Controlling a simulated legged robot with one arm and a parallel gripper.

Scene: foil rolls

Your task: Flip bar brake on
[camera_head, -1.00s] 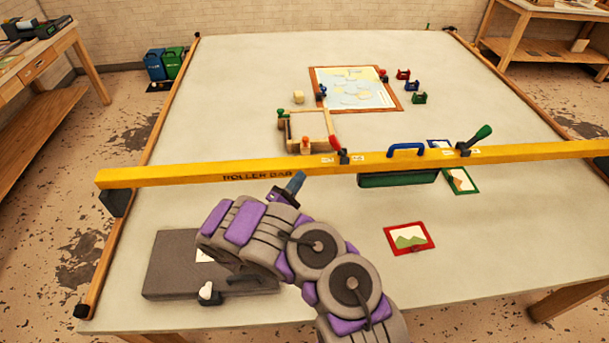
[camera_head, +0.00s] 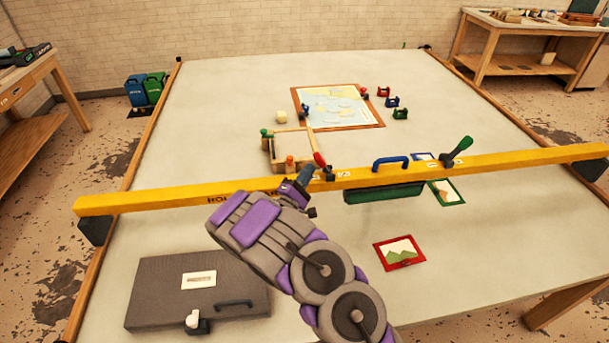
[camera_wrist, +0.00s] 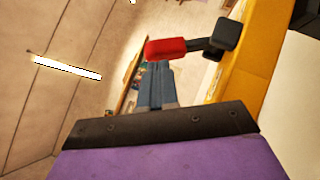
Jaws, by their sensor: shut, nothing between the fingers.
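The yellow roller bar (camera_head: 130,203) spans the table from left to right. A small lever with a red handle (camera_head: 319,160) stands on the bar near its middle, tilted up to the left from its dark pivot (camera_head: 329,173). A green-handled lever (camera_head: 458,149) stands farther right on the bar. My gripper (camera_head: 303,177) is shut and empty, just left of the red lever. In the wrist view the red handle (camera_wrist: 166,49) lies right at the tips of my gripper (camera_wrist: 156,68); I cannot tell whether they touch.
A blue handle (camera_head: 391,162) sits on the bar between the levers. A wooden frame (camera_head: 281,166) with small knobs and a framed map (camera_head: 340,106) lie beyond the bar. A grey case (camera_head: 160,290) and a red-framed picture (camera_head: 399,253) lie on the near side.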

